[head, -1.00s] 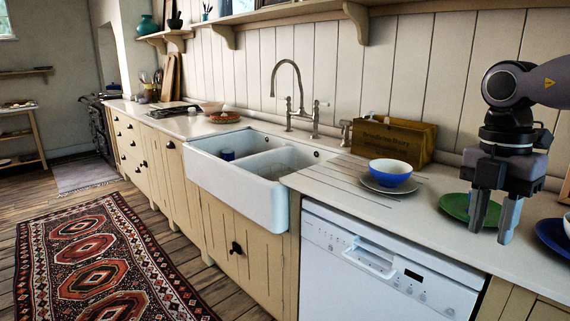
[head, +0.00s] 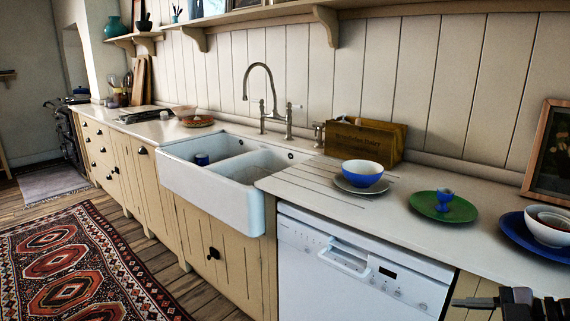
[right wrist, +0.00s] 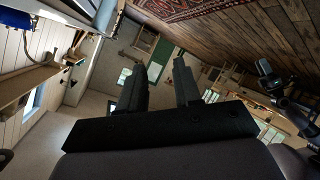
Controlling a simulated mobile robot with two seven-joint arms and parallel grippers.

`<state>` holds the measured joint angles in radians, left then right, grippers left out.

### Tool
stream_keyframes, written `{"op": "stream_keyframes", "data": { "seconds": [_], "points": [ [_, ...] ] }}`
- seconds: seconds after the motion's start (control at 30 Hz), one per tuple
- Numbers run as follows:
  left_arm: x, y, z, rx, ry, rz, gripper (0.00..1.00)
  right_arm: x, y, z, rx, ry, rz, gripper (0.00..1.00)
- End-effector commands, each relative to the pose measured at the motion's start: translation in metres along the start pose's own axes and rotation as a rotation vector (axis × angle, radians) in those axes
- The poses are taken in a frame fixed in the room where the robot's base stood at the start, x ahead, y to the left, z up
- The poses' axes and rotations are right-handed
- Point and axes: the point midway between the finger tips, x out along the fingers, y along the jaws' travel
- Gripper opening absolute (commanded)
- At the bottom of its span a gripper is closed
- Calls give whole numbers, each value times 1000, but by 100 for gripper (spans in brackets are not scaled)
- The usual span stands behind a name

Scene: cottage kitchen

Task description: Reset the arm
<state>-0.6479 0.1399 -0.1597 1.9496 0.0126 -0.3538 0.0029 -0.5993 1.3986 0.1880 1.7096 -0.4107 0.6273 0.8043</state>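My right gripper (right wrist: 160,78) shows in the right wrist view with its two dark fingers apart and nothing between them. In the head view, a dark piece of my right arm (head: 515,302) shows at the lower right corner, below the front edge of the worktop (head: 400,220). It is clear of the dishes. My left gripper is not in view.
On the worktop stand a blue bowl (head: 362,173) on a saucer, a blue egg cup (head: 445,197) on a green plate (head: 428,208), and a white bowl (head: 548,228) on a blue plate (head: 513,229). A wooden box (head: 355,142) stands behind. The sink (head: 205,185) is left.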

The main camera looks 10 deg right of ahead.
Motion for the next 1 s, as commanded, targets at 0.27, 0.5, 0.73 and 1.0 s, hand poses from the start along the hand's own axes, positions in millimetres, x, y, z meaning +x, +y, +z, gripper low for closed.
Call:
{"op": "stream_keyframes", "data": {
  "seconds": [0.27, 0.5, 0.73, 1.0],
  "points": [
    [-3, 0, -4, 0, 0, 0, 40, 18, -65, 36, 227, -55, 295, 33],
    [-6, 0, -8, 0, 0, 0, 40, 44, -134, 49, 449, -166, 454, 33],
    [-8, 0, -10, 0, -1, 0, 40, 81, -206, 34, 685, -282, 504, 33],
    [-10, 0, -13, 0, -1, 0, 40, 126, -267, -10, 911, -363, 457, 33]
  ]
}}
